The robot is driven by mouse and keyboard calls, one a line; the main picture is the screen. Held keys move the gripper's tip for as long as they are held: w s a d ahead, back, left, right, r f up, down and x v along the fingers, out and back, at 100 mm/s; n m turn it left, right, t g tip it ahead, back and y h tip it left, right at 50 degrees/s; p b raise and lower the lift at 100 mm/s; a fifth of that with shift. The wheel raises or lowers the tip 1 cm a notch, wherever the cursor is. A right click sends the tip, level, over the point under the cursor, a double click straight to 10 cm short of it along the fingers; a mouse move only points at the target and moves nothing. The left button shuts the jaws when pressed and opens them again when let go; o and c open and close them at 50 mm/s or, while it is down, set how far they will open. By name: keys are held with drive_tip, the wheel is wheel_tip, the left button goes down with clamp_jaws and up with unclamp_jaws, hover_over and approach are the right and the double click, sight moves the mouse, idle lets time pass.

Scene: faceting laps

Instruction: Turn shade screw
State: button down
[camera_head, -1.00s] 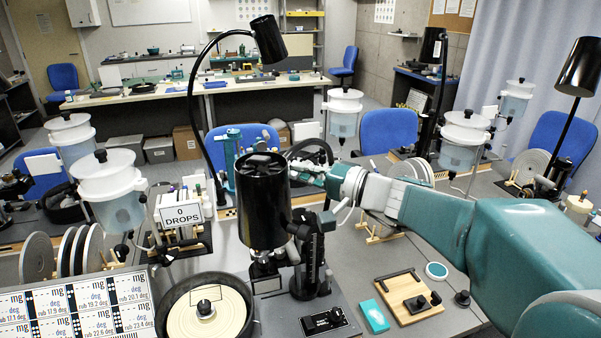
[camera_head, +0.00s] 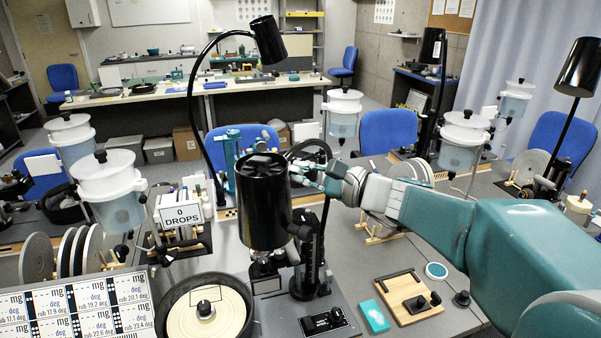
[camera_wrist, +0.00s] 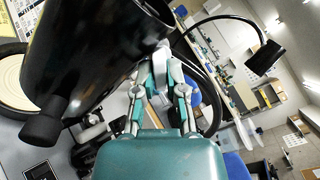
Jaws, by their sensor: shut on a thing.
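The black lamp shade (camera_head: 263,205) stands upright over the machine in the middle of the head view. It also fills the upper left of the wrist view (camera_wrist: 95,60). My gripper (camera_head: 300,174) reaches in from the right, at the shade's upper right side. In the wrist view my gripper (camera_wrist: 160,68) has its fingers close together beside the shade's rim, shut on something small. The fingers hide that piece, so I cannot make out the shade screw itself. A black knob (camera_wrist: 42,128) sticks out low on the shade, apart from my fingers.
A black stand (camera_head: 306,265) rises just right of the shade. A round pan with a cream lap (camera_head: 222,322) lies at front left. A white tank (camera_head: 108,185) and a "0 DROPS" sign (camera_head: 181,215) stand left. A wooden board (camera_head: 408,297) lies on the right of the bench.

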drive_tip(key=m, duration=0.6)
drive_tip(key=shift+f, duration=0.4)
idle(0.3)
drive_tip(key=c, duration=0.7)
unclamp_jaws()
drive_tip(key=shift+w, duration=0.1)
drive_tip(key=shift+r, duration=0.1)
drive_tip(key=shift+r, duration=0.1)
drive_tip(key=shift+d, duration=0.25)
drive_tip(key=v, duration=1.1)
drive_tip(key=shift+s, duration=0.2)
